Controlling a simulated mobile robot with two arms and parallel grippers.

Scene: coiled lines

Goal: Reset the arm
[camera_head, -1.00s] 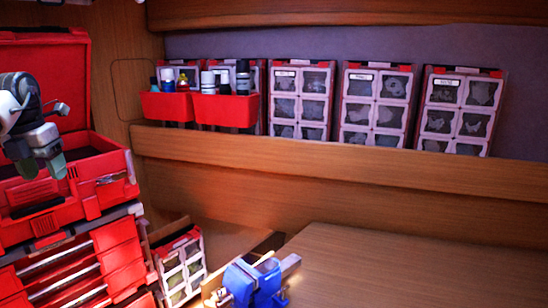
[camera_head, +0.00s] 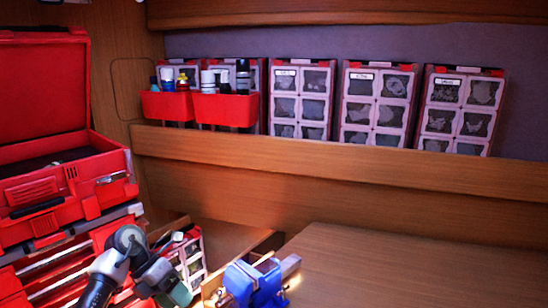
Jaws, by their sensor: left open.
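My left arm comes in at the lower left. Its left gripper (camera_head: 172,286) is open, with greenish fingertips pointing down and to the right. I see nothing between the fingers. It is in front of the red drawers (camera_head: 65,262) and the small parts case (camera_head: 193,250), partly hiding both. The blue vise (camera_head: 255,284) is to its right, apart from it. My right gripper is not in view.
An open red toolbox (camera_head: 60,200) stands at the left. Red bins (camera_head: 225,110) with bottles and several parts cases (camera_head: 375,105) line the shelf behind. The wooden bench top (camera_head: 400,270) at the right is clear.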

